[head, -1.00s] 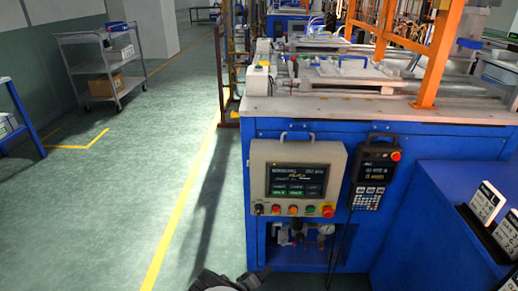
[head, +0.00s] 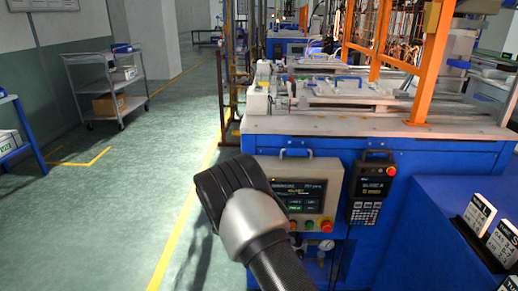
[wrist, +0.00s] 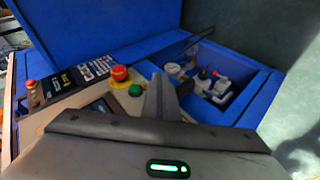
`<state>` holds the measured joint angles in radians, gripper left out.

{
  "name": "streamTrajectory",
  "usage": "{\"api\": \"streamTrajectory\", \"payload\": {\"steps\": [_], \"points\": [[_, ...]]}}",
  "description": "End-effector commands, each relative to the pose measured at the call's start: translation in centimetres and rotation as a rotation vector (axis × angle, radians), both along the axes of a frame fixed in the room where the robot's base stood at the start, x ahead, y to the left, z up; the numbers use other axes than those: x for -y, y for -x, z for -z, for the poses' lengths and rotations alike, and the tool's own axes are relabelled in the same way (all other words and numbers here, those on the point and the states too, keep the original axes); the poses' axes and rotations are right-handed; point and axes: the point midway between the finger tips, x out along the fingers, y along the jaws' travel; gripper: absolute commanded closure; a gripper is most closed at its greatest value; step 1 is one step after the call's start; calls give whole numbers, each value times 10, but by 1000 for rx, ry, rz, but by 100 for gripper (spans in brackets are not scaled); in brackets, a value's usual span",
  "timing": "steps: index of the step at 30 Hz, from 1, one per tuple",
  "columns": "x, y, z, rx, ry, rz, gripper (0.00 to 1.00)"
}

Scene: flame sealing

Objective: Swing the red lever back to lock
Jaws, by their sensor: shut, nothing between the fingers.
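A small red upright piece (head: 292,89), which may be the red lever, stands on the machine table (head: 350,125) near its left end. It is too small to tell its exact position. A white fixture plate (head: 335,93) with blue handles lies beside it. My gripper (wrist: 162,84) shows in the wrist view with its fingers together and nothing between them. It is in front of the blue cabinet, near the control panel and the recess with fittings, apart from the red piece.
The control panel (head: 318,170) carries a red stop button, which also shows in the wrist view (wrist: 120,72). A pendant (head: 368,190) hangs to its right. An orange post (head: 424,70) rises from the table. Open floor (head: 130,200) lies to the left.

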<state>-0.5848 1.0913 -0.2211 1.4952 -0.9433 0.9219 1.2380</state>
Motion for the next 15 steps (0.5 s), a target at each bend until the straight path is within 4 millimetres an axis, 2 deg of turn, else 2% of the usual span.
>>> {"api": "streamTrajectory", "payload": {"steps": [1, 6, 11, 15], "points": [[9, 5, -33, -9, -49, 36, 100], [33, 38, -117, -62, -206, 103, 100], [51, 81, -188, -87, -359, 114, 100], [61, 128, -240, -86, -488, 92, 100]]}}
